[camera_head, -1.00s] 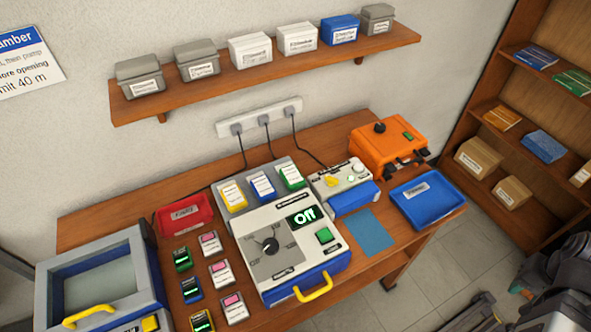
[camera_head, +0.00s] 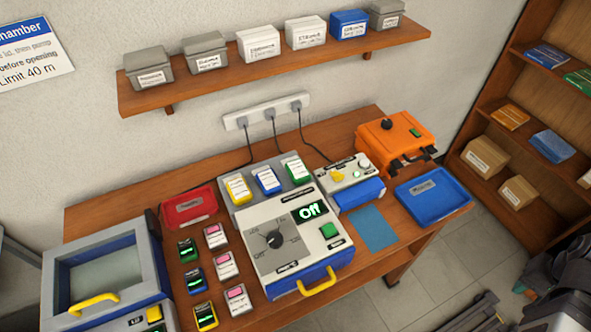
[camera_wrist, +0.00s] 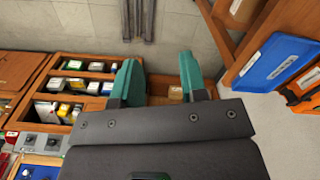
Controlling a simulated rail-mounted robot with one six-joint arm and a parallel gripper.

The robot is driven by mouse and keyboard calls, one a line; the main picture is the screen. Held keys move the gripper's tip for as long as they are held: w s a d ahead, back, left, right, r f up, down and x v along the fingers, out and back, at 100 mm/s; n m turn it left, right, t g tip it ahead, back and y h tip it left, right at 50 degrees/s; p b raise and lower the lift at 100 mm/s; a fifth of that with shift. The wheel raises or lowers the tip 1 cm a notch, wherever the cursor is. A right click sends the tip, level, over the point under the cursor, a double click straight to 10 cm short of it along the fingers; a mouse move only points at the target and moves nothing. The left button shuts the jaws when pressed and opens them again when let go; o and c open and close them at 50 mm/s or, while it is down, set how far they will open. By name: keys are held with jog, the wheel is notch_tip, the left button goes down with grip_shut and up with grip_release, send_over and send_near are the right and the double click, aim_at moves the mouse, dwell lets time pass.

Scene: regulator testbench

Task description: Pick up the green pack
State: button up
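The green pack (camera_head: 297,169) has a white label and stands in the grey rack (camera_head: 228,207) at the back of the bench. It is the rightmost of three, beside a blue pack (camera_head: 268,180) and a yellow pack (camera_head: 238,189). My gripper (camera_wrist: 160,76) shows in the wrist view with its two teal fingers spread apart and nothing between them. I cannot make out the green pack in the wrist view. The gripper's fingers are not seen near the rack in the head view.
A test unit reading "Off" (camera_head: 270,240) stands in front of the rack. A small powered box (camera_head: 342,172), an orange case (camera_head: 397,133) and a blue tray (camera_head: 436,207) are to its right. A red tray (camera_head: 173,210) and several small handheld devices are to its left.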

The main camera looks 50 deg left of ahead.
jog(key=o, duration=1)
